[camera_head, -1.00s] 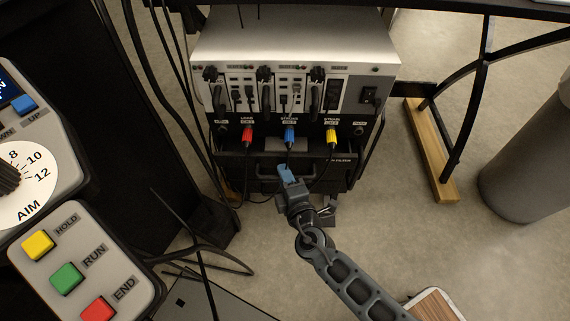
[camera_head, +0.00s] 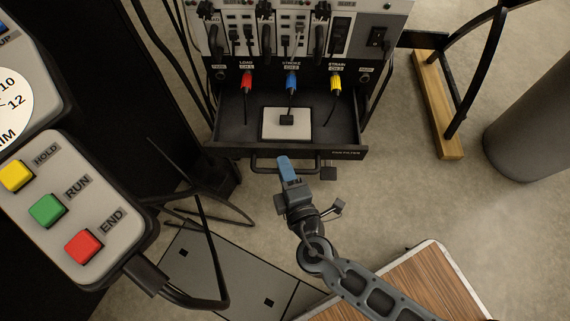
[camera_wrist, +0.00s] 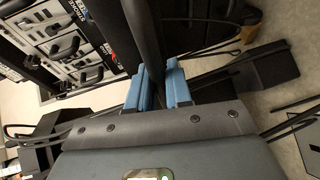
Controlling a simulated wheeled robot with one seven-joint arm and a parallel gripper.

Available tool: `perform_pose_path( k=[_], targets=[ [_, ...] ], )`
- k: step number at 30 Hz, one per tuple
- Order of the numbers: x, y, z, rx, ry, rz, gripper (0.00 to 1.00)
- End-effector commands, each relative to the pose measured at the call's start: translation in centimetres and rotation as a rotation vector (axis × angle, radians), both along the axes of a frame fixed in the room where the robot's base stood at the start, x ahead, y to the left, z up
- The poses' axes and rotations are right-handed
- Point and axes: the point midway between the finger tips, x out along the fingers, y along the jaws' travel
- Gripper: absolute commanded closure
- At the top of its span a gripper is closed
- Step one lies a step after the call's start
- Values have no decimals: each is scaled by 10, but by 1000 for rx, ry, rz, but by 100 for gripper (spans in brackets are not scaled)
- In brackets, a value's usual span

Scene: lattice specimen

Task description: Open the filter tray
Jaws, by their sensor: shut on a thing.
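The filter tray (camera_head: 335,152) is a black drawer at the bottom of the rack unit. My gripper (camera_head: 285,166) is at the middle of this handle. In the wrist view, the blue fingers (camera_wrist: 160,88) are shut on the dark handle bar (camera_wrist: 142,32), one on each side. The part of the handle between the fingers is hidden.
Red (camera_head: 247,82), blue (camera_head: 291,80) and yellow (camera_head: 336,82) plugs sit in the panel above the tray. A button box (camera_head: 62,222) is at left, loose black cables beside it. A wood-topped piece (camera_head: 400,285) is at lower right. A grey cylinder (camera_head: 530,115) stands right.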

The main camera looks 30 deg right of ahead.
Motion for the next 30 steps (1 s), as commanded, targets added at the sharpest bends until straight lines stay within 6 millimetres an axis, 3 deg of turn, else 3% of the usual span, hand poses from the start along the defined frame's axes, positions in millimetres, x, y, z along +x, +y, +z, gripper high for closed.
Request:
perform_pose_path(
  k=[4,5,6,16,30],
  targets=[
    [0,0,-1,1,2,1,100],
    [0,0,-1,1,2,1,78],
    [0,0,-1,1,2,1,75],
    [-6,1,1,1,2,1,75],
    [-70,12,13,1,4,3,75]
  ],
)
